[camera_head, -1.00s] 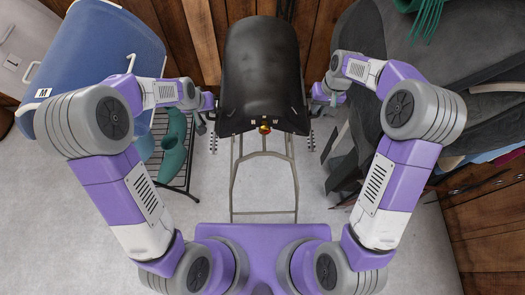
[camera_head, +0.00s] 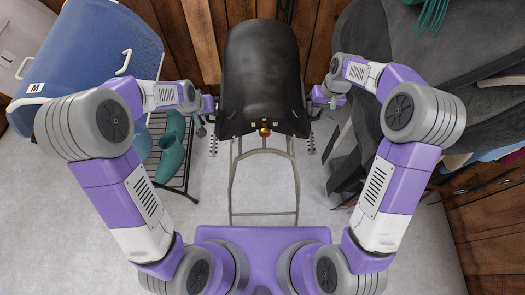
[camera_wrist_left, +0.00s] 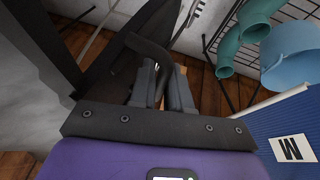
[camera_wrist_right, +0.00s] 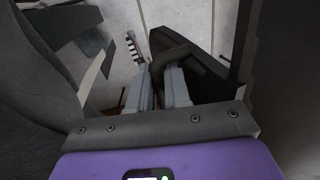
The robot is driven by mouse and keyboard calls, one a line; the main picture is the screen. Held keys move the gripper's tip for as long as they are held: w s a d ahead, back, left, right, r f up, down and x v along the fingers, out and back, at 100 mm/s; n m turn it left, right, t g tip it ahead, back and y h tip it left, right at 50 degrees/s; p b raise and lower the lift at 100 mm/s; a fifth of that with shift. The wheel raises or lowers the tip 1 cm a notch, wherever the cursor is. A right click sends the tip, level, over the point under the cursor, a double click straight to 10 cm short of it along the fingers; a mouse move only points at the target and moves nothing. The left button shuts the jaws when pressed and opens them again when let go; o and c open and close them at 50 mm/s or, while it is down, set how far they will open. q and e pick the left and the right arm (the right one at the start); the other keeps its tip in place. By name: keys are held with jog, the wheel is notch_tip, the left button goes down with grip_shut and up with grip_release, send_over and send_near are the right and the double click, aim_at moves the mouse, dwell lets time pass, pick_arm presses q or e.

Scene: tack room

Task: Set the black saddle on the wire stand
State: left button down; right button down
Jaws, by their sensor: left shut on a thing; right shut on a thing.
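The black saddle (camera_head: 262,75) is at the centre of the head view, its long axis pointing away from me. The wire stand (camera_head: 232,190) shows below its near edge; the saddle hides the far part. I cannot tell whether the saddle touches the stand. My left gripper (camera_head: 207,112) is at the saddle's left side, and in the left wrist view its fingers (camera_wrist_left: 163,80) are shut on a dark part of the saddle (camera_wrist_left: 128,60). My right gripper (camera_head: 320,104) is at the right side, its fingers (camera_wrist_right: 158,82) shut on the matching part of the saddle (camera_wrist_right: 205,60).
Grey padded gear (camera_head: 385,60) crowds the right. A wooden wall (camera_head: 190,40) is behind the saddle. Pale floor is open around the stand.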

pick_arm(q)
jog(key=shift+w+d+f+b, duration=0.1)
jog(key=shift+f+b, duration=0.3)
jog(key=shift+b, duration=0.1)
pick_arm(e)
jog(key=shift+a+f, duration=0.15)
jog(key=shift+f, duration=0.3)
pick_arm(q)
jog(key=c, duration=1.4)
grip_release()
jog(key=shift+f, duration=0.1)
jog(key=shift+c, duration=0.2)
pick_arm(e)
jog(key=c, duration=1.4)
grip_release()
jog(key=shift+f, duration=0.1)
jog(key=shift+c, duration=0.2)
pick_arm(q)
jog(key=o, duration=0.3)
pick_arm(e)
jog(key=o, duration=0.4)
jog(key=shift+c, duration=0.2)
pick_arm(q)
jog(key=shift+o, duration=0.2)
jog(key=shift+r, duration=0.2)
pick_arm(e)
jog(key=shift+r, duration=0.25)
